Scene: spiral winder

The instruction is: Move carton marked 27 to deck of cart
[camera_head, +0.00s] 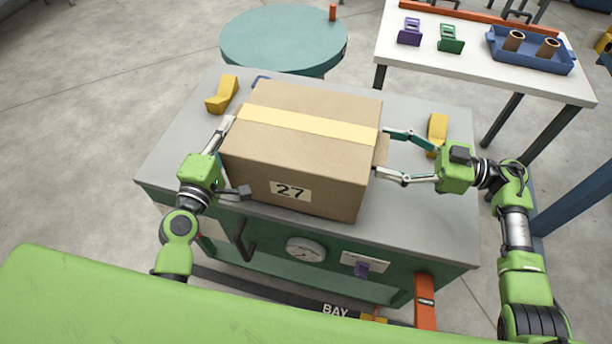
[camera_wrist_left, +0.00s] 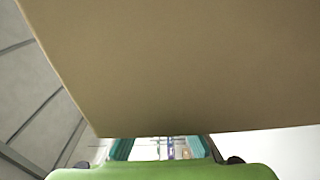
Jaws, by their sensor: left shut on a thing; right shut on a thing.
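The carton marked 27 (camera_head: 300,165) is a brown box with a pale yellow tape strip on top and a white 27 label on its front. It sits on or just over the grey-topped, green-sided cabinet (camera_head: 420,225); I cannot tell if it touches. My left gripper (camera_head: 226,135) is at the carton's left side, its fingertips partly hidden, shut on it. My right gripper (camera_head: 384,156) is shut on a tab at the carton's right side. In the left wrist view the carton (camera_wrist_left: 180,65) fills most of the picture. I cannot make out which thing is the cart.
Yellow blocks stand on the cabinet top at the back left (camera_head: 222,94) and right (camera_head: 437,132). A round teal table (camera_head: 283,42) is behind. A white table (camera_head: 480,62) at the back right bears a blue tray (camera_head: 530,55). Open floor lies left.

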